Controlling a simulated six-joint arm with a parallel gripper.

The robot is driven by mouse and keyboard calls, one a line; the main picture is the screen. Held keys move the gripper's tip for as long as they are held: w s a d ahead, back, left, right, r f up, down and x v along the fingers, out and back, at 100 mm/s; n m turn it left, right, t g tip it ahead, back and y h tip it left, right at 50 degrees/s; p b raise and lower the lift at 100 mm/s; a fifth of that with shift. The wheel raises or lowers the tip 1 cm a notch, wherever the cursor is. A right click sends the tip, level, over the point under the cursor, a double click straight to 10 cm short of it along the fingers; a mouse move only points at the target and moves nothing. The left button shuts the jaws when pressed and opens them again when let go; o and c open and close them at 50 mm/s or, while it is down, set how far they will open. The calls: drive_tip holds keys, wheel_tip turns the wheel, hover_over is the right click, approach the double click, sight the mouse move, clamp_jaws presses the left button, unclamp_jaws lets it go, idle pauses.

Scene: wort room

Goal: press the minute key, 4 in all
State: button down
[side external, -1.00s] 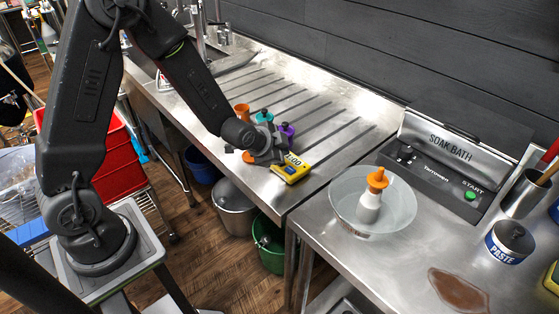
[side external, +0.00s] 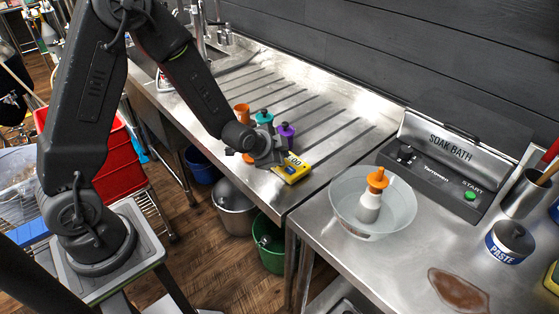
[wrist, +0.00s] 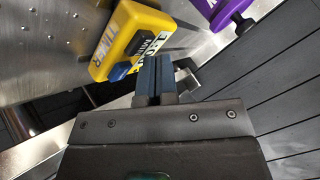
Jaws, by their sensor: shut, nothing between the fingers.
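The yellow timer (side external: 291,172) lies on the steel drainboard near its front edge. In the wrist view the timer (wrist: 118,33) shows the word TIMER, a dark key lettered MIN (wrist: 141,44) and a blue key-like patch (wrist: 120,71). Its display is partly covered in the side view, where I can read only the ending 00. My gripper (side external: 277,158) is shut and empty, with its tips at the timer. In the wrist view my gripper's blue fingers (wrist: 155,67) are together right beside the MIN key. I cannot tell whether they touch it.
Orange, teal (side external: 264,117) and purple (side external: 286,131) bottle-like items stand behind my gripper. A clear bowl (side external: 345,218) with an orange-topped bottle stands right, before the soak bath (side external: 434,165). A paste tub (side external: 509,241) is farther right.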

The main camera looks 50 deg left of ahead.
drive_tip(key=shift+f, duration=0.45)
idle(0.4)
drive_tip(key=shift+r, duration=0.85)
drive_tip(key=shift+r, duration=0.1)
drive_tip(key=shift+r, duration=2.45)
idle(0.7)
wheel_tip(320, 180, up, 4)
drive_tip(key=shift+f, duration=0.1)
drive_tip(key=shift+f, duration=0.1)
